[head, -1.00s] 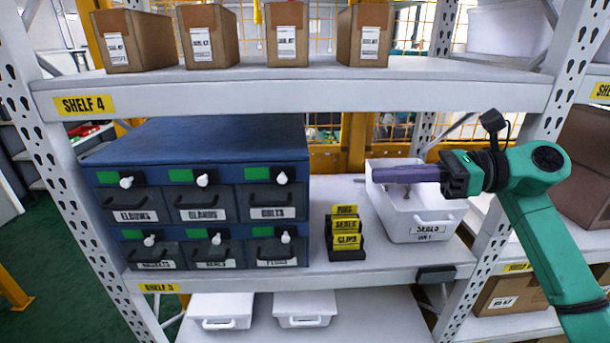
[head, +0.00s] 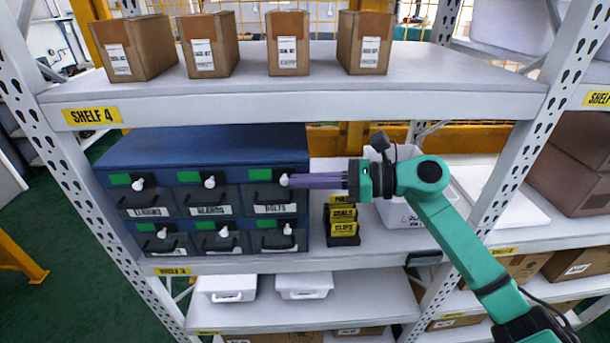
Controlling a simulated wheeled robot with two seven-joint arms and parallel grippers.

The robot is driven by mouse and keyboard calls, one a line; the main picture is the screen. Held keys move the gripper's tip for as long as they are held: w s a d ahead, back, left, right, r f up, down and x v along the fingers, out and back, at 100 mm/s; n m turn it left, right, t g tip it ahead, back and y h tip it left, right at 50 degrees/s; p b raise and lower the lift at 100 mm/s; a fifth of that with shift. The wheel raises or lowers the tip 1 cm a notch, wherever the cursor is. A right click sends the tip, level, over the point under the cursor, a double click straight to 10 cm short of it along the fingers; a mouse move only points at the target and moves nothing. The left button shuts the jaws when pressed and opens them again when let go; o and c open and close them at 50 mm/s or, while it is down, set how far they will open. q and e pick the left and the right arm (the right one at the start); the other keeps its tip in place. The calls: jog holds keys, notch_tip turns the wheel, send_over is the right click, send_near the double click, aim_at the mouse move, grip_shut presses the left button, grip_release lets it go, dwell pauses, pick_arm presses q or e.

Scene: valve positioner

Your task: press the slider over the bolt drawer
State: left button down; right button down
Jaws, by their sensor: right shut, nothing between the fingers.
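The bolt drawer (head: 273,200) is the top right drawer of the blue cabinet (head: 215,147) and carries a white label reading "BOLTS". Over it is its slider, a green strip (head: 260,174) with a white knob (head: 284,180) at its right end. My right gripper (head: 295,181) is shut and empty. Its long purple fingers point left, with the tips right at the knob; I cannot tell whether they touch it. My left gripper is not in view.
Several other drawers have similar green strips and white knobs. A black rack with yellow cards (head: 343,222) stands right of the cabinet, below my fingers. A white bin (head: 400,214) is partly hidden behind my arm. Shelf 4 (head: 300,105) runs above.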

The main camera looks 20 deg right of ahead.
aim_at(285, 178)
jog(key=a+b, duration=0.1)
jog(key=a, duration=0.1)
jog(key=w+a, duration=0.1)
jog(key=a, duration=0.2)
jog(key=shift+w+b, duration=0.15)
jog(key=shift+b, duration=0.2)
